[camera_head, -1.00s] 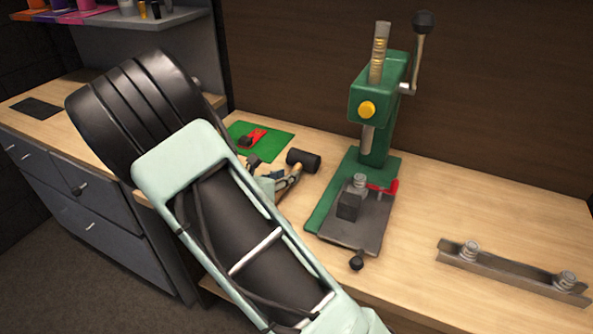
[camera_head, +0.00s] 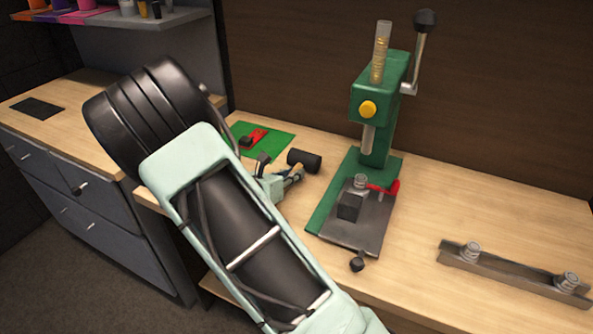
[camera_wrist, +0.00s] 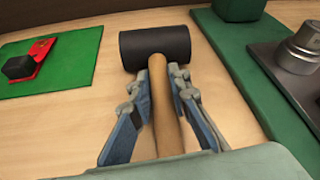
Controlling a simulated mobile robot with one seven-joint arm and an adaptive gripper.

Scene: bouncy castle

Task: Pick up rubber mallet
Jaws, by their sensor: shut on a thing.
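The rubber mallet has a black cylindrical head (camera_wrist: 155,47) and a pale wooden handle (camera_wrist: 165,110). In the wrist view its head lies crosswise beyond my fingertips, and the handle runs back between my fingers. My gripper (camera_wrist: 162,88) is shut on the handle just below the head. In the head view the mallet's black head (camera_head: 304,160) shows to the left of the green press, and my gripper (camera_head: 285,181) is beside it, partly hidden by my arm. I cannot tell whether the mallet touches the bench.
A green arbor press (camera_head: 375,130) stands right of the mallet, close by. A green mat (camera_head: 270,143) with a red and black item (camera_head: 254,137) lies behind on the left. A metal rail (camera_head: 512,275) lies at the right. The bench between press and rail is clear.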

